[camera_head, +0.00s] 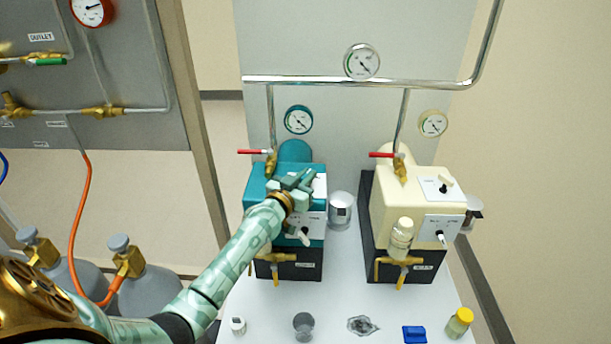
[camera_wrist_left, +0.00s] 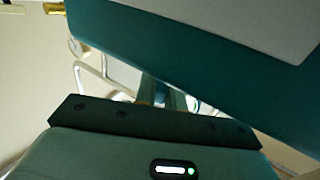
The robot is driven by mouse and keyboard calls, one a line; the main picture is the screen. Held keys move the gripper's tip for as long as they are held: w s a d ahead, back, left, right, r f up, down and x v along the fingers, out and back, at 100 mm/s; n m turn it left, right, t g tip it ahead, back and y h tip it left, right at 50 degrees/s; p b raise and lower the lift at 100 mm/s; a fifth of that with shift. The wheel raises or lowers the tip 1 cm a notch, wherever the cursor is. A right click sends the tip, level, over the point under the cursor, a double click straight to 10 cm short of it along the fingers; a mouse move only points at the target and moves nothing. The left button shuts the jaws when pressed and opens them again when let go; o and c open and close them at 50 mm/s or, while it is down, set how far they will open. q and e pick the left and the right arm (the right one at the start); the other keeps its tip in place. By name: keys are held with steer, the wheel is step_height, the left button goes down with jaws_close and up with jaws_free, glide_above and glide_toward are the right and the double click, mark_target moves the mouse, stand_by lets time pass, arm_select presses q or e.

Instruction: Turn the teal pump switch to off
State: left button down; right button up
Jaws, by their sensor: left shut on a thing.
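The teal pump (camera_head: 256,190) stands on the left of the white bench, on a dark base. It has a white panel on top and another on its front with a pale lever (camera_head: 305,238). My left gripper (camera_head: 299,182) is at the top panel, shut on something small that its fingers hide. By its place this is the teal pump's top switch, but which way it points cannot be seen. In the left wrist view the teal pump's body (camera_wrist_left: 190,60) fills the upper right, with part of a pale panel (camera_wrist_left: 270,25). My right gripper is not in view.
A cream pump (camera_head: 395,205) with a similar top switch (camera_head: 444,183) stands to the right, a glass bottle (camera_head: 401,238) at its front. A beaker (camera_head: 341,210) stands between the pumps. Small items, including a blue block (camera_head: 414,334), line the bench front. Gas cylinders (camera_head: 140,280) stand left.

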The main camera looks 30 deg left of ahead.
arm_select(q)
steer(key=n+y+p, duration=0.1)
steer(key=p, duration=0.1)
steer(key=n+y+p, duration=0.1)
steer(key=y+p, duration=0.1)
steer(key=shift+d+r+g+p, duration=0.1)
steer(key=shift+r+g+p, duration=0.2)
steer(key=shift+r+p, duration=0.1)
steer(key=y, duration=0.1)
steer(key=n+y+p, duration=0.1)
steer(key=shift+f+n+g+y, duration=0.2)
steer(key=shift+n+g+y, duration=0.1)
steer(key=shift+g, duration=0.1)
steer(key=shift+f+n+g+y+p, duration=0.15)
steer(key=shift+n+g+y+p, duration=0.4)
steer(key=shift+n+y, duration=0.5)
steer(key=shift+y, duration=0.35)
steer(key=c, duration=1.5)
jaws_free()
